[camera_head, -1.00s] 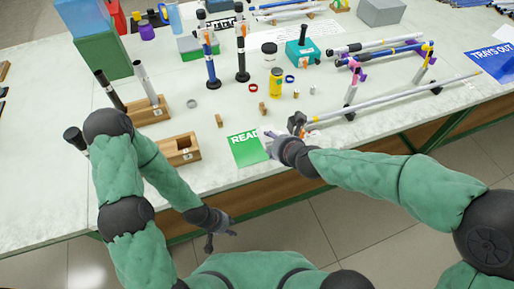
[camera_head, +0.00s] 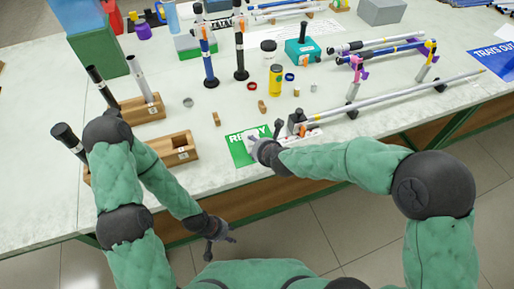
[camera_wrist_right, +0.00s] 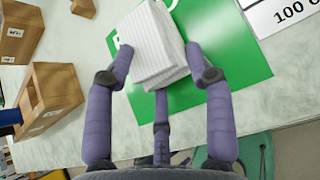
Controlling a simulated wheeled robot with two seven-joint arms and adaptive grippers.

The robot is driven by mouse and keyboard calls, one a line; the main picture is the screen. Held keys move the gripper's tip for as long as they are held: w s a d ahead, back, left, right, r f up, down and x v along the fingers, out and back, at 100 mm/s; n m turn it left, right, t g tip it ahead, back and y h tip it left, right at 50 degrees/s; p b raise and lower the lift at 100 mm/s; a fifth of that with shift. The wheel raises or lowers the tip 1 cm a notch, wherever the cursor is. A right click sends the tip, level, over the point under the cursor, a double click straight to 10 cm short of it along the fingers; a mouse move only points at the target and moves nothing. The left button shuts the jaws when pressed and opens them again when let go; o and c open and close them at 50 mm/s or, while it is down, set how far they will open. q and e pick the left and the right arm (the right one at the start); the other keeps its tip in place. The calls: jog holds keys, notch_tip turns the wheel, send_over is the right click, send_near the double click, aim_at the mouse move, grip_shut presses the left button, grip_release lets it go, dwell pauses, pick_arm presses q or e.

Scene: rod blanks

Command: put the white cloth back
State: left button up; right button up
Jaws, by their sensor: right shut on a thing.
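The white cloth (camera_wrist_right: 150,45) is a folded, ribbed stack in the right wrist view, between the purple fingers of my right gripper (camera_wrist_right: 163,68). My right gripper is shut on it, over the green READY sheet (camera_wrist_right: 245,60). In the head view my right gripper (camera_head: 258,143) is at the right part of the green sheet (camera_head: 237,152) near the table's front edge; the cloth is hard to make out there. My left gripper (camera_head: 222,246) hangs in front of the table edge with its fingers apart, and looks empty.
Wooden blocks with holders (camera_head: 180,147) stand left of the sheet. A long grey rod on stands (camera_head: 400,96) and a white label (camera_wrist_right: 285,15) lie to the right. Small rings, a yellow can (camera_head: 275,80) and upright rods stand behind.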

jog(key=shift+r, duration=0.1)
jog(key=shift+f+b, duration=0.35)
jog(key=shift+s+f+b, duration=0.25)
jog(key=shift+f+b, duration=0.1)
jog(key=shift+b, duration=0.05)
jog(key=o, duration=1)
jog(key=shift+f, duration=0.1)
jog(key=shift+a+f, duration=0.1)
jog(key=shift+w+r, duration=0.2)
jog(key=shift+r, duration=0.05)
